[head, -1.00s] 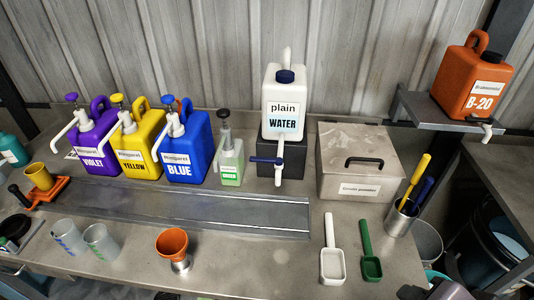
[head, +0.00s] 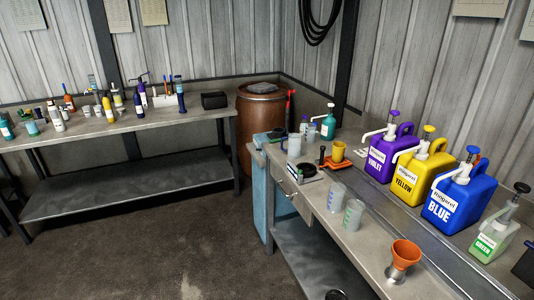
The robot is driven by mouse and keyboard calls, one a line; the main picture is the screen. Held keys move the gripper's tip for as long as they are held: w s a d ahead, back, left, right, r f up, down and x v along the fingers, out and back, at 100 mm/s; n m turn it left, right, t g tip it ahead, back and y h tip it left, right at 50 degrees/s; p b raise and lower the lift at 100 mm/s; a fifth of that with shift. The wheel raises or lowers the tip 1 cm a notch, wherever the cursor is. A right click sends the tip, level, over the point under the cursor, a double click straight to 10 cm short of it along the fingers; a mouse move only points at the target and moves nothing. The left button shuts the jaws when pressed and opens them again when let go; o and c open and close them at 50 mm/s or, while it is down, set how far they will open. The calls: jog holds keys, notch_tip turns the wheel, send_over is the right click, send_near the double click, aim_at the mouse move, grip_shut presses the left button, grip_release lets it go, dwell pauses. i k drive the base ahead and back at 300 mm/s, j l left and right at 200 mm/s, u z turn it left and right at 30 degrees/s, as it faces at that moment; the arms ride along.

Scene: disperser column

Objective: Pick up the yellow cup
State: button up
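The yellow cup (head: 339,151) is a small, plain yellow cup at the far part of the right-hand metal bench (head: 375,246). It stands upright at an orange tool or stand (head: 334,163) with a dark handle; I cannot tell whether it rests on it or just behind it. The purple VIOLET jug (head: 388,153) is to its right. My gripper is not in the head view.
Two clear beakers (head: 336,196) (head: 353,215) and an orange funnel (head: 404,256) stand nearer along the bench. A scale (head: 307,173) is left of the cup. YELLOW (head: 424,170) and BLUE (head: 459,199) jugs line the right. Open floor (head: 160,240) lies left.

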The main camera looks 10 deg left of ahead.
aim_at(338, 153)
jog(key=i+j+z, duration=0.25)
jog(key=i+j, duration=1.35)
jog(key=i, duration=0.15)
